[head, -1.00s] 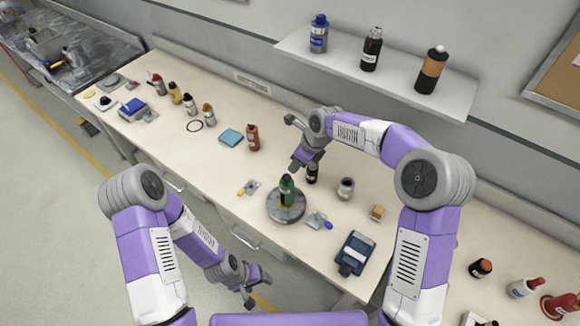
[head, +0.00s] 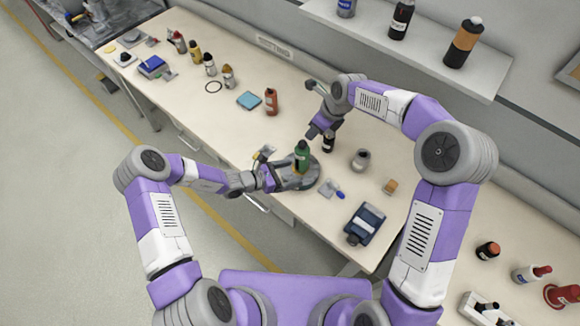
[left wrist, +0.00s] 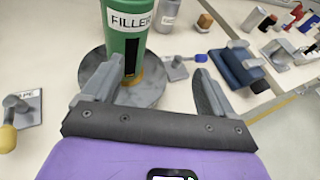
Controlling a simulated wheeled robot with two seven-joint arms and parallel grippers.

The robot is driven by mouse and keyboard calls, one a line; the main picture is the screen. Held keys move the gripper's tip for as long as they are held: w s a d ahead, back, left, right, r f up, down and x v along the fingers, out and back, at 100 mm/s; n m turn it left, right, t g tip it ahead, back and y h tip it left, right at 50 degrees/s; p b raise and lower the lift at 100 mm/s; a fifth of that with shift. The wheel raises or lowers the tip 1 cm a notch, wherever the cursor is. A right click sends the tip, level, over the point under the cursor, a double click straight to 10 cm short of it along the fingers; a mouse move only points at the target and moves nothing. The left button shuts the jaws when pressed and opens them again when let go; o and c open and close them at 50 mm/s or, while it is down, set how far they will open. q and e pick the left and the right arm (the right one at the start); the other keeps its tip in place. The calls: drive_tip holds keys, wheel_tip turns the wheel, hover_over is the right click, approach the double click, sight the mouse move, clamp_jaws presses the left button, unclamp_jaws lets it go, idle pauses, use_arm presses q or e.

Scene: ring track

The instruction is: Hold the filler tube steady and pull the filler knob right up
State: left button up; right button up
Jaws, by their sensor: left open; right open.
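The filler tube (head: 302,157) is a green upright cylinder on a round grey base (head: 312,178). In the left wrist view the tube (left wrist: 128,38) carries a "FILLER" label and a yellow band at its foot; its top is cut off. The knob is too small to make out in the head view. My left gripper (head: 277,178) is open, low beside the tube on its left. In the wrist view the tube stands beyond the fingers, nearer the left finger. My right gripper (head: 315,133) is open above the bench, behind the tube, near a dark bottle (head: 328,143).
A grey jar (head: 360,159), a small plate with a blue-ended part (head: 330,189) and a dark blue box (head: 365,223) lie to the right of the tube. A red bottle (head: 271,101) stands behind left. A shelf (head: 420,50) with bottles hangs above.

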sight(296, 163)
use_arm(q)
drive_tip(key=w+n+t, duration=0.1)
drive_tip(key=t, duration=0.1)
drive_tip(key=w+n+t, duration=0.1)
drive_tip(key=w, duration=0.1)
drive_tip(key=shift+w+a+f+t, duration=0.1)
drive_tip(key=shift+a+f+t, duration=0.1)
drive_tip(key=shift+t, duration=0.2)
drive_tip(key=shift+w+d+f+n+t, duration=0.2)
drive_tip(key=shift+f+t, duration=0.1)
drive_tip(key=shift+t, duration=0.25)
drive_tip(key=shift+w+d+f+n+t, duration=0.1)
drive_tip(key=shift+f+n+t, duration=0.15)
drive_tip(key=shift+t, duration=0.3)
drive_tip(key=x, duration=0.7)
drive_tip(key=shift+w+d, duration=0.1)
drive_tip(key=shift+w, duration=0.05)
drive_tip(key=shift+c, duration=0.3)
